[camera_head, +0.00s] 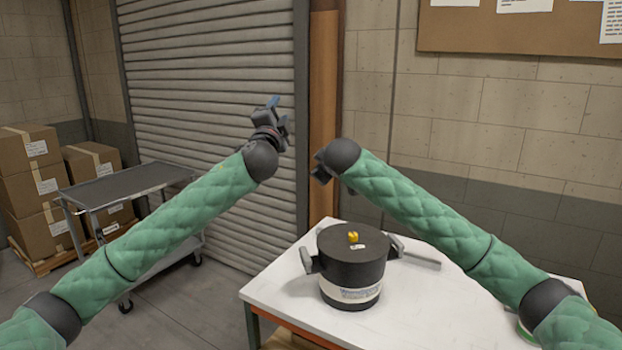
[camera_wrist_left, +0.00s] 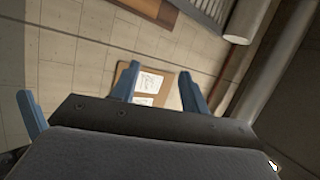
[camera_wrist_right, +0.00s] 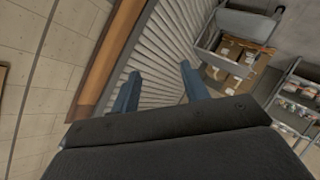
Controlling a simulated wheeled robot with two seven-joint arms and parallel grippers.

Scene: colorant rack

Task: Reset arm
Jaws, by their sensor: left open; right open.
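My left gripper (camera_head: 279,112) is raised in front of the grey roller shutter, its blue fingers apart and nothing between them. In the left wrist view its fingers (camera_wrist_left: 159,88) are spread, with the wall and a brown board behind. My right gripper (camera_head: 320,172) is raised beside the wooden door post, mostly hidden behind its dark wrist. In the right wrist view its blue fingers (camera_wrist_right: 160,85) are apart and empty, with the shutter behind. Both arms reach forward and upward, clear of the table.
A black cylinder (camera_head: 350,255) with a yellow knob, white label band and grey side arms stands on the white table (camera_head: 440,310). A grey cart (camera_head: 125,185) and stacked cardboard boxes (camera_head: 30,175) are at left. A notice board (camera_head: 520,30) hangs at right.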

